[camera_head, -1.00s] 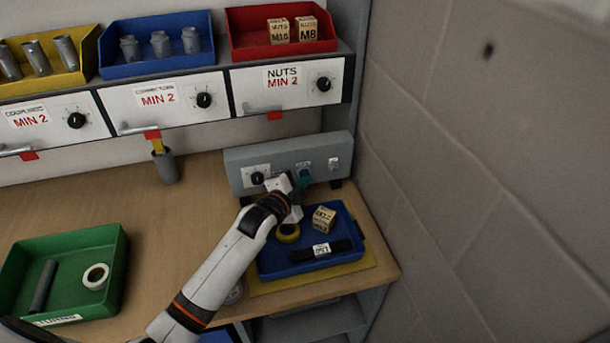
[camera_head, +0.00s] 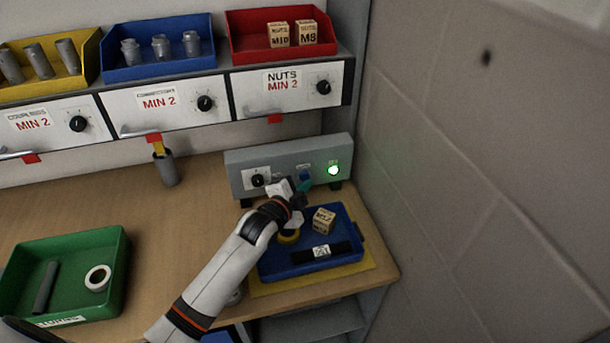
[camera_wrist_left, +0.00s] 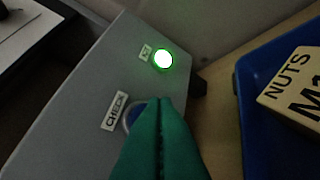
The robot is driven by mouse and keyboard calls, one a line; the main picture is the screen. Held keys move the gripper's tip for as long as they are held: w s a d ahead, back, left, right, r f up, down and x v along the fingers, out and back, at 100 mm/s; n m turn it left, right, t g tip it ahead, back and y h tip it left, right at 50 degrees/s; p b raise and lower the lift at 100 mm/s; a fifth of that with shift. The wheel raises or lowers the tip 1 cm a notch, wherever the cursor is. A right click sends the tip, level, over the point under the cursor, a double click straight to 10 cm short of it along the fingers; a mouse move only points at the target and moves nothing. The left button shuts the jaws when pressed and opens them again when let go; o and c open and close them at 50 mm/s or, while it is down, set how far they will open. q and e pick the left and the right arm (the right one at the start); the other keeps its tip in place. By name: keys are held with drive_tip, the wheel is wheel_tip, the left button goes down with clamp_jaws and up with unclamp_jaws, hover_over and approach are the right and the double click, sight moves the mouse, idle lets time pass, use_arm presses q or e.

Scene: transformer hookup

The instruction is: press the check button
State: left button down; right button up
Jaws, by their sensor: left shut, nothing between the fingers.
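The grey check box (camera_head: 240,160) stands at the back right of the bench, with a dark knob (camera_head: 258,180) on its left. The blue check button (camera_head: 304,173) is in the middle of its face. In the left wrist view the button (camera_wrist_left: 134,114) sits beside the CHECK label (camera_wrist_left: 114,110), partly hidden by my fingers. A lamp (camera_head: 333,170) on the right glows green; it also shows bright in the wrist view (camera_wrist_left: 162,59). My left gripper (camera_head: 304,186), with green fingers, is shut and empty, its tips at the button. Contact itself is hidden. My right gripper is not in view.
A blue tray (camera_head: 272,269) below the box holds a nuts block (camera_head: 323,221), a yellow ring and a black labelled bar. A green tray (camera_head: 121,274) stands at the left. A grey wall (camera_head: 480,200) closes the right side. The bench middle is clear.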

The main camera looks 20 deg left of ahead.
use_arm(q)
drive_tip(key=shift+s+d, duration=0.15)
drive_tip(key=shift+s, duration=0.1)
drive_tip(key=s+d+p, duration=0.1)
drive_tip(key=s, duration=0.1)
drive_tip(key=s+d+p, duration=0.1)
drive_tip(key=s, duration=0.1)
drive_tip(key=shift+d+p, duration=0.3)
drive_tip(key=shift+d, duration=0.1)
idle(0.8)
